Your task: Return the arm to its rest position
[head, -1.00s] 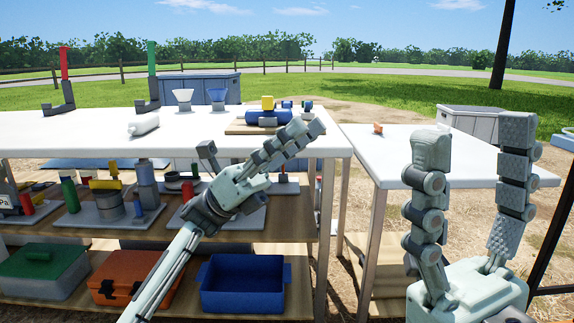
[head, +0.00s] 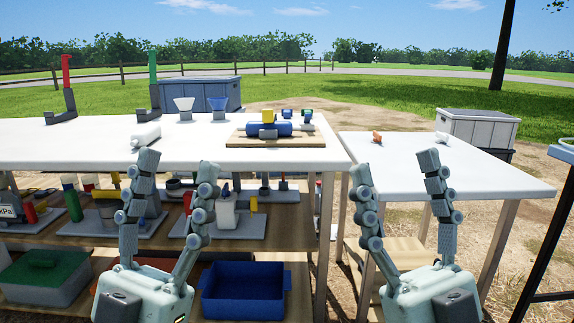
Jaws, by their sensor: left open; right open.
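My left gripper (head: 178,178) is upright in front of the long white table, its two fingers spread and empty. It hides part of the shelf behind it. My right gripper (head: 396,178) is upright in front of the smaller white table at right, its fingers apart with nothing between them. Both grippers stand at about the same height, with their palms low in the picture. No object touches either gripper that I can see.
The long white table (head: 60,149) carries a wooden board (head: 238,141) with a blue cylinder, two funnels and a white bottle (head: 146,136). The smaller table (head: 480,178) holds an orange item (head: 377,137) and a white item (head: 442,138). Below are a blue bin (head: 243,298) and a green-lidded box (head: 45,275).

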